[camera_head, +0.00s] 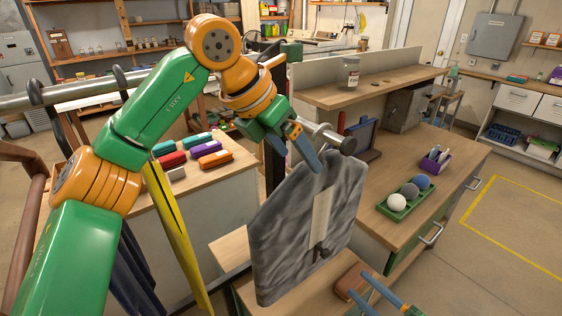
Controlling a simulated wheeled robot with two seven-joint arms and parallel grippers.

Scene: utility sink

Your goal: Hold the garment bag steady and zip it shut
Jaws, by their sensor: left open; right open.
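The grey garment bag (285,235) hangs slightly tilted from the metal rail end (335,140). A pale strip (321,212) runs down its front, with a small dark piece, perhaps the zip pull, near its lower end (318,252). My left gripper (307,150) is open at the bag's top edge, its blue fingers pointing down. I cannot tell whether they touch the bag. My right gripper (357,284) is open at the bottom of the view, below and right of the bag; only its blue fingers and a little of its arm show.
A brown block (350,276) lies near my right fingers. A wooden bench (425,160) to the right holds a green tray (410,205) of balls and a purple holder (436,161). A yellow strip (178,235) and dark cloth hang at left. Open floor lies right.

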